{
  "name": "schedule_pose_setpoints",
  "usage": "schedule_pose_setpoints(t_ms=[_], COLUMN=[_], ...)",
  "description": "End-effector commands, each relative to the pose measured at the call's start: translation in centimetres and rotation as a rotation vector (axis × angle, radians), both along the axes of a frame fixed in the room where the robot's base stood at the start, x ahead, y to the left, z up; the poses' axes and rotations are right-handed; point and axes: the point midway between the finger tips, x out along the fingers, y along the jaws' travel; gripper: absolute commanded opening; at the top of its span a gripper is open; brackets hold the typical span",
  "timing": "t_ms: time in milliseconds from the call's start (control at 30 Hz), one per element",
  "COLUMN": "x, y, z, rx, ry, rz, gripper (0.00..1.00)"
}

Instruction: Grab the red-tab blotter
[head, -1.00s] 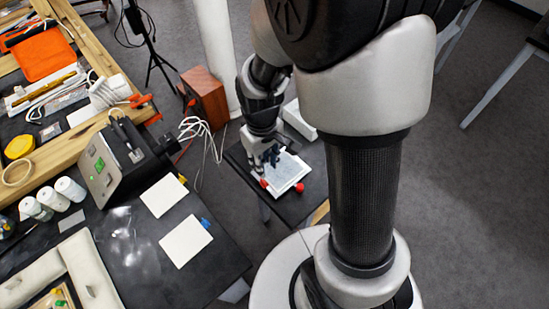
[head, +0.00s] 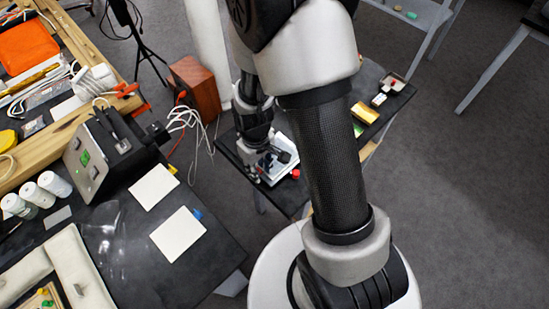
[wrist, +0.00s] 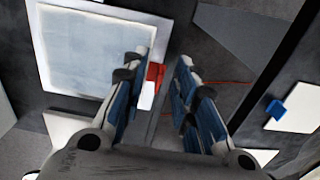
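A red tab (wrist: 155,72) shows between my fingers in the wrist view, close to the left fingertip, with a small white piece (wrist: 147,95) below it. The left finger hides much of what adjoins the tab, so the blotter's outline is unclear. A red spot (head: 295,174) also shows beside my gripper in the head view. My gripper (wrist: 166,58) is open, with nothing seen held between its fingers. In the head view my gripper (head: 266,162) is low over the small dark table (head: 291,203). I cannot tell whether it touches anything.
A white-framed pale panel (wrist: 95,50) lies beside the red tab. A blue-tab card (head: 178,235) and a yellow-tab card (head: 153,187) lie on the larger dark table. A wooden box (head: 195,87) and loose white cables (head: 190,122) stand nearby. Yellow items (head: 364,113) lie farther right.

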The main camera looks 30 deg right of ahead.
Motion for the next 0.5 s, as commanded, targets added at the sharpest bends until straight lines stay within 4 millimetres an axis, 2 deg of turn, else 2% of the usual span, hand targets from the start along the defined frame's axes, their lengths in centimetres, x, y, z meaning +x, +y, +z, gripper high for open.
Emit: schedule_pose_setpoints(t_ms=[133,500], x=[0.04,0.04], y=[0.0,0.0], z=[0.09,0.11], rx=[0.0,0.0], ry=[-0.001,-0.001], rz=[0.0,0.0], gripper=[0.27,0.02])
